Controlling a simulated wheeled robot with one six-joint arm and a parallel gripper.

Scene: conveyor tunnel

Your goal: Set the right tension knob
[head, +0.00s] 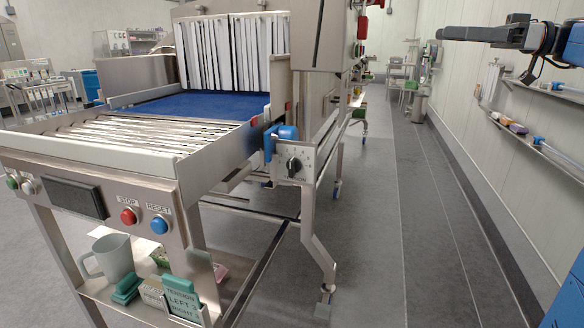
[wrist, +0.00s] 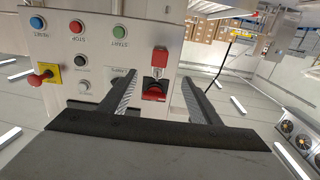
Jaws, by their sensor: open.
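The tension knob (head: 294,165) is a black round knob with a pale pointer line. It sits on a metal plate marked TENSION, with a scale around it, on the conveyor's right side. A teal-topped card (head: 182,298) on the lower shelf reads "TENSION LEFT 3", with a RIGHT line whose number I cannot read clearly. My gripper (head: 441,33) is at the upper right in the head view, far from the knob. In the wrist view my gripper (wrist: 158,78) is open, its two dark fingers apart with nothing held. The knob is not recognisable there.
A blue clamp-like part (head: 283,134) is just above the knob plate. A red STOP button (head: 128,216) and blue RESET button (head: 159,224) are on the conveyor's front. A grey mug (head: 110,257) stands on the shelf. Right wall shelves (head: 535,145) hold items. The aisle floor is clear.

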